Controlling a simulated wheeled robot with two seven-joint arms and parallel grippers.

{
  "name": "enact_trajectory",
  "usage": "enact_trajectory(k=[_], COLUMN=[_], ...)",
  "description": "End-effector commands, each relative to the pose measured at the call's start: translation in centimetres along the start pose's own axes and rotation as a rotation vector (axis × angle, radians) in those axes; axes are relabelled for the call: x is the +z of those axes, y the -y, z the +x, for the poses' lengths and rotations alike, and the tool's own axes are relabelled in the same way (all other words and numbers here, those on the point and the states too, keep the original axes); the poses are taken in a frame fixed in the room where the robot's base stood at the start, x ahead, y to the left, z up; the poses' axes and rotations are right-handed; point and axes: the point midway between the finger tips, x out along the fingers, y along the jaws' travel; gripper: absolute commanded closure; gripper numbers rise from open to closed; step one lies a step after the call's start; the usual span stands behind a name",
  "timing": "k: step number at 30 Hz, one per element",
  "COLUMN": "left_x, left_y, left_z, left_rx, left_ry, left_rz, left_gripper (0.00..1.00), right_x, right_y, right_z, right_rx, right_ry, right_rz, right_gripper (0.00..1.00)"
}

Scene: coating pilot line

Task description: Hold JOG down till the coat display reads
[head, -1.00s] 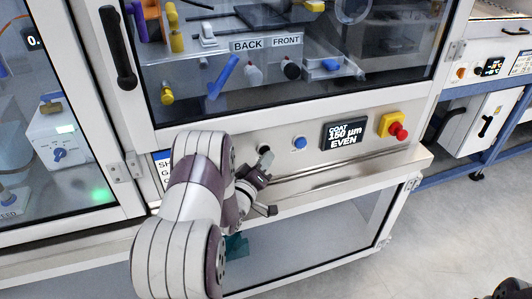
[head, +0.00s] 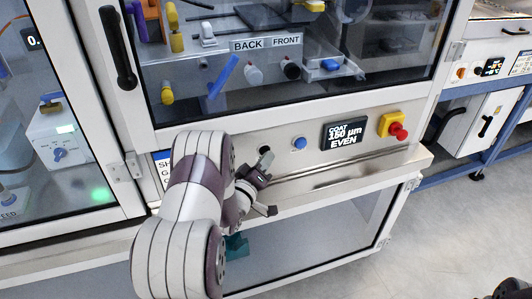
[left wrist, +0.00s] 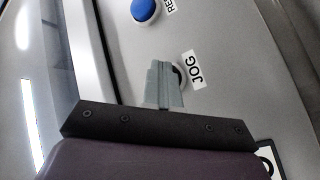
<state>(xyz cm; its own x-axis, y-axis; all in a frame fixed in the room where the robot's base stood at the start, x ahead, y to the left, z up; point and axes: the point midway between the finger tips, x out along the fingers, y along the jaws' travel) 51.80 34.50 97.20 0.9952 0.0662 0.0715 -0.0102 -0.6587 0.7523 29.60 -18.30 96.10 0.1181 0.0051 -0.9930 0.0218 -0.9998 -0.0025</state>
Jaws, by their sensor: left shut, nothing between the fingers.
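The JOG button is a dark round button on the sloped front panel. In the left wrist view the JOG label (left wrist: 197,70) sits beside it, and the button (left wrist: 179,75) is mostly hidden behind my fingertips. My left gripper (left wrist: 165,78) is shut and empty, its tips at the button; I cannot tell how far the button is pressed. In the head view the left gripper (head: 266,158) reaches the panel at the black JOG button (head: 264,150). The coat display (head: 345,133) reads "COAT 150 µm EVEN".
A blue button (head: 299,143) sits right of JOG, and a red emergency stop (head: 397,131) on a yellow base is right of the display. A glass window with a black handle (head: 118,48) stands above. A ledge (head: 330,170) runs below the panel.

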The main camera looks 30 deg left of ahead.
Motion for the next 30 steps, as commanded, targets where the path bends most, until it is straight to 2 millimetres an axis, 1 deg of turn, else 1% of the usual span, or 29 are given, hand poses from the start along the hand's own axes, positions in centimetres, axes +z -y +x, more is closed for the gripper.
enact_trajectory(k=[8, 18, 26, 30], left_x=[0.0, 0.9, 0.9, 1.3], left_y=[-0.1, -0.9, -0.9, -1.4], left_z=[-0.1, -1.2, -1.3, -1.8], left_rx=[0.000, 0.000, 0.000, 0.000], left_ry=[-0.001, 0.000, 0.000, 0.002], left_rz=[0.000, 0.000, 0.000, -0.002], left_gripper=[1.00, 1.00, 1.00, 1.00], right_x=[0.0, -0.1, -0.1, -0.1], right_y=[0.0, 0.0, 0.0, 0.0], right_z=[-0.1, -0.5, -0.4, -0.7], right_rx=[0.000, 0.000, 0.000, 0.000], right_ry=[0.000, 0.000, 0.000, 0.000], right_rz=[0.000, 0.000, 0.000, 0.000], right_gripper=[1.00, 1.00, 1.00, 1.00])
